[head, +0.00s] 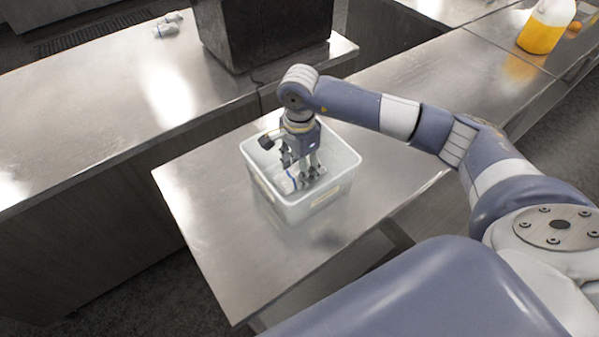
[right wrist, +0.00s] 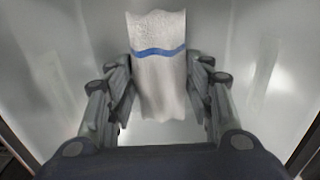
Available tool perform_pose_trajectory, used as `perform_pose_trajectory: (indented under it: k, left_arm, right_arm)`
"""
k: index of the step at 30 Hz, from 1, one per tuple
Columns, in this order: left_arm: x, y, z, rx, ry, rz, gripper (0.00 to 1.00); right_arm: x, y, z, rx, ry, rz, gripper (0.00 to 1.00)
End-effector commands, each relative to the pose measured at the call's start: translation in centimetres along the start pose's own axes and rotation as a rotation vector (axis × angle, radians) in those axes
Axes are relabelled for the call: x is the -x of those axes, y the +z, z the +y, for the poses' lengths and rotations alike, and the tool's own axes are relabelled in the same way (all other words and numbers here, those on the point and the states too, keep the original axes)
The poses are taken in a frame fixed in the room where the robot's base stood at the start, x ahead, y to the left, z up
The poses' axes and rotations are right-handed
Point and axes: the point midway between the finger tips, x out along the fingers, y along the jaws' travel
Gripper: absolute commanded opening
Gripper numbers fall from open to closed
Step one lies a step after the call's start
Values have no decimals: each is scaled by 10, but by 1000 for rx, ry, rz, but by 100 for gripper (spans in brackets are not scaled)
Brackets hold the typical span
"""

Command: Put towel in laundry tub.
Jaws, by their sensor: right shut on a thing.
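The laundry tub (head: 318,206) is a white, open-topped square tub on a steel table. My right gripper (head: 304,180) reaches down inside it. In the right wrist view, the gripper (right wrist: 160,100) is shut on a white towel (right wrist: 158,70) with a blue stripe. The towel lies between the fingers, with the pale tub walls around it. In the head view the towel (head: 291,184) shows only in small part behind the fingers. Whether it touches the tub floor I cannot tell. My left gripper is not in view.
The steel table (head: 225,190) has free room around the tub. A long steel counter (head: 90,110) at the left holds a crumpled whitish cloth (head: 168,25) and a dark box (head: 265,35). A jug of orange liquid (head: 547,28) stands at the upper right.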

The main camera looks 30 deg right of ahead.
Motion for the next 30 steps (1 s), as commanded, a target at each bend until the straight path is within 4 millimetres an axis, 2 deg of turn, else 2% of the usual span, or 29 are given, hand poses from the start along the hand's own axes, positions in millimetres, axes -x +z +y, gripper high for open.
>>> perform_pose_trajectory:
  k: [7, 17, 18, 20, 30]
  left_arm:
    - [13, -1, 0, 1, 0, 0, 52]
    - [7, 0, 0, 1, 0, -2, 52]
    - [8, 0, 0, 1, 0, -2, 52]
    - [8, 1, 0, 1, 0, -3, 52]
    - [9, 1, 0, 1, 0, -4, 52]
  right_arm:
    - [-30, 0, 1, 0, 4, 1, 25]
    - [-36, 0, 1, 1, 1, 1, 25]
    - [-35, 0, 1, 0, 2, 1, 52]
    - [-34, 0, 1, 0, 2, 1, 66]
    - [-34, 0, 1, 0, 2, 1, 68]
